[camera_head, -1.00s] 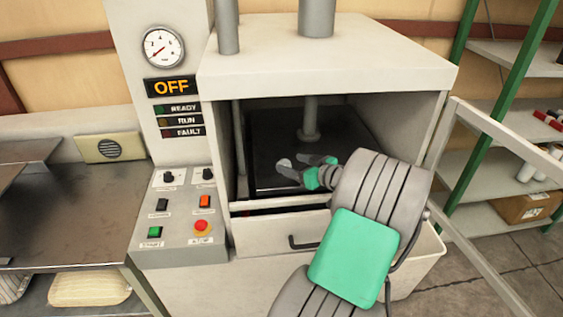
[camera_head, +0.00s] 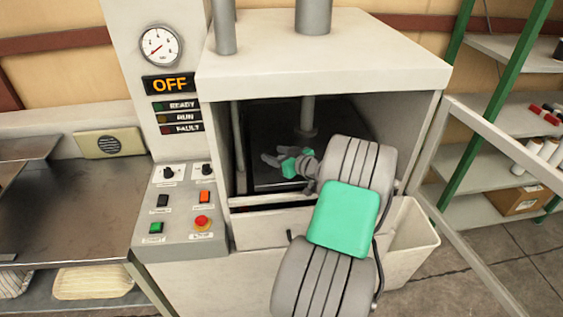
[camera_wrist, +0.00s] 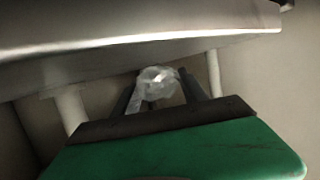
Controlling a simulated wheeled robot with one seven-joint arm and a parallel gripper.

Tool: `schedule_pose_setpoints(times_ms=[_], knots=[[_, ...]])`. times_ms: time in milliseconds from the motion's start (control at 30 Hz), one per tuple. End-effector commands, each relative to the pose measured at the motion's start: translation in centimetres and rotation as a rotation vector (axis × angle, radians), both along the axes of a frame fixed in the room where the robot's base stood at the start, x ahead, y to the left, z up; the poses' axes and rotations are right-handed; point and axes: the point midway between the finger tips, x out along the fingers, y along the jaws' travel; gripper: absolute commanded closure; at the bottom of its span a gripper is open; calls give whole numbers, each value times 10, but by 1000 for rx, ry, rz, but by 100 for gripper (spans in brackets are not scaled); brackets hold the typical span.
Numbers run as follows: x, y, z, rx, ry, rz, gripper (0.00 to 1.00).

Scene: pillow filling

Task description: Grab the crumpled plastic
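The crumpled plastic (camera_wrist: 158,82) is a small, clear, wrinkled lump at the centre of the wrist view. It shows between and just beyond my two dark fingers; I cannot tell whether they touch it. I cannot make it out in the head view. My gripper (camera_head: 275,156) is inside the open machine chamber, low over the dark plate (camera_head: 350,115). Its fingers are apart, and they also show in the wrist view (camera_wrist: 160,92).
The chamber's top housing (camera_head: 320,68) is above my gripper, with a vertical rod (camera_head: 308,115) behind it. A drawer front (camera_head: 265,229) and an open frame door (camera_head: 480,220) flank my arm. The control panel (camera_head: 180,210) stands to the left.

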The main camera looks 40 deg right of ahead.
Motion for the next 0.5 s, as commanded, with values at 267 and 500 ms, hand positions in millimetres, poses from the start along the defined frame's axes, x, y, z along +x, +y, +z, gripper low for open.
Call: schedule_pose_setpoints(times_ms=[267,500], knots=[[0,0,0,0,0,1,74],[0,0,0,0,0,1,93]])
